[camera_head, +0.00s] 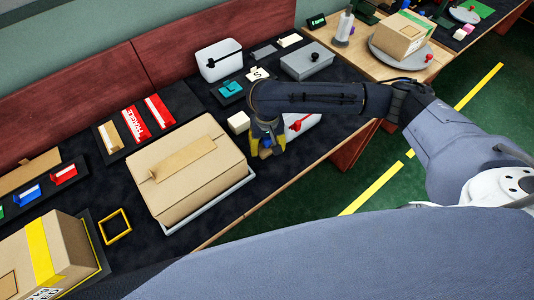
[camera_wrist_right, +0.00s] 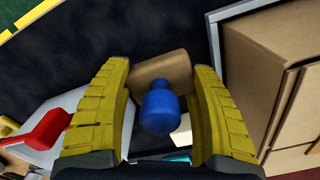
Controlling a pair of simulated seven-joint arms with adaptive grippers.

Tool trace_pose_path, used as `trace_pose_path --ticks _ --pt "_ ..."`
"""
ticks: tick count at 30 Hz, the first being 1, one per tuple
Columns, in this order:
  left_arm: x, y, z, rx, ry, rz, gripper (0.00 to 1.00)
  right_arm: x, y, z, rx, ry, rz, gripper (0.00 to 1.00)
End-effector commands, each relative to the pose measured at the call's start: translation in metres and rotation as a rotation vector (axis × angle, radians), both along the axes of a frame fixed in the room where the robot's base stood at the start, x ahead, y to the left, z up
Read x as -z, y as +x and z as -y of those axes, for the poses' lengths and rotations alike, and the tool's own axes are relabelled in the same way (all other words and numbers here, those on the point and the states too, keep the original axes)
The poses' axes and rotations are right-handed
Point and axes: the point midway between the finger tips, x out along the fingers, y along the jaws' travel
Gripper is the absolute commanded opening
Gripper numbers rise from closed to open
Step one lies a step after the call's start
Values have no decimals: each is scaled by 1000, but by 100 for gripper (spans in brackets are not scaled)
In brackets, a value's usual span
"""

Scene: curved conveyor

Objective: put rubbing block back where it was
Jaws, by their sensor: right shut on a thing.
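The rubbing block is a tan block with a blue knob (camera_wrist_right: 160,108); in the head view its tan part (camera_head: 265,154) shows small under my right gripper. My right gripper (camera_wrist_right: 163,76) has yellow padded fingers and is shut on the block. In the head view the right gripper (camera_head: 266,150) points down over the dark table strip between the large carton and the white box with a red handle. Whether the block touches the table, I cannot tell. My left gripper is not in view.
The large carton (camera_head: 200,178) sits in a grey tray (camera_head: 222,203) to the left. The white box with a red handle (camera_head: 303,122) stands close to the right. A small cream block (camera_head: 239,121) lies just behind the gripper. The table's front edge is near.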

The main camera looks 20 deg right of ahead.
Motion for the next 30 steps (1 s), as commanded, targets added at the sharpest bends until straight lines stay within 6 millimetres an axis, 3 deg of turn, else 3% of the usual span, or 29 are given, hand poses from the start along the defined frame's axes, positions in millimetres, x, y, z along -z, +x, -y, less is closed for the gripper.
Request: trace_pose_path --ticks 11,19,30 --pt "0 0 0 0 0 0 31 19 0 -1 0 1 -2 20" --pt "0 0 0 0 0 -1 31 48 -1 0 1 0 -2 20" --pt "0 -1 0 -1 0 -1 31 51 0 0 -1 0 0 20"
